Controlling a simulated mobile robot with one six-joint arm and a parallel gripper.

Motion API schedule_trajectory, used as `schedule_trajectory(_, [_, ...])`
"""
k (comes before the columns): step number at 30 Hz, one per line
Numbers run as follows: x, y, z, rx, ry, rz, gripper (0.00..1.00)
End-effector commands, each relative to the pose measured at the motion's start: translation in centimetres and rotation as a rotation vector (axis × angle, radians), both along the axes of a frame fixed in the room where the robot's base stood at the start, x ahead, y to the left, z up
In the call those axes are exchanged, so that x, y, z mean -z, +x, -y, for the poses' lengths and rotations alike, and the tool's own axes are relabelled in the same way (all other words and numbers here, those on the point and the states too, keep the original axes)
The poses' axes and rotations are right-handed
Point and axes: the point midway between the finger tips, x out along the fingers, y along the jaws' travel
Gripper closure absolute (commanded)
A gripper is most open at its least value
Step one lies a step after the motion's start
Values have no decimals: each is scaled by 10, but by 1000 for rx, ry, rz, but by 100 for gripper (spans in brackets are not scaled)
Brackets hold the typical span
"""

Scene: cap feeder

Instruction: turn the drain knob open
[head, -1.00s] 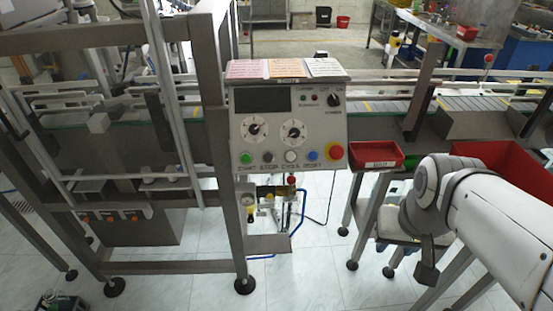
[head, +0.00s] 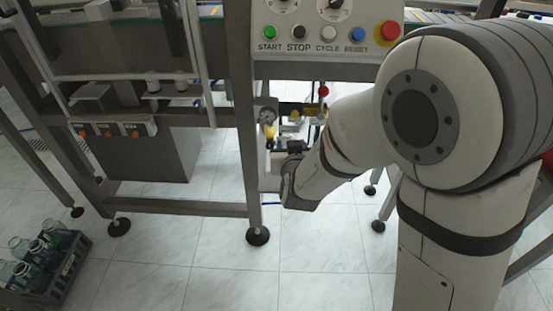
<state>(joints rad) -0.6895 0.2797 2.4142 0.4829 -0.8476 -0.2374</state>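The air unit is mounted low behind the machine's front leg, under the control panel. Its round gauge (head: 265,115), a yellow part (head: 269,131) below the gauge and a red knob (head: 323,91) on top show past my arm. I cannot make out the drain knob; the lower part of the unit is hidden by my gripper and wrist. My gripper (head: 277,150) is dark and small in the head view, just below the yellow part and close to the leg. I cannot tell whether it touches anything or how its fingers stand.
The control panel (head: 325,42) with its buttons hangs above my forearm. The machine's front leg (head: 243,130) and lower crossbar (head: 180,209) stand close left of my gripper. A dark crate (head: 68,275) of glass bottles is on the floor at left. The tiled floor in front is clear.

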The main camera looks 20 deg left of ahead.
Motion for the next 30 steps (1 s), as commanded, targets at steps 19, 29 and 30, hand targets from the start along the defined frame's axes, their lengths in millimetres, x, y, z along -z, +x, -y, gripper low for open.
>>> schedule_trajectory(19, [78,2,-60,18,-32,341,56])
schedule_trajectory(29, [77,44,-72,17,-33,339,56])
schedule_trajectory(30, [77,46,-73,16,-33,338,56])
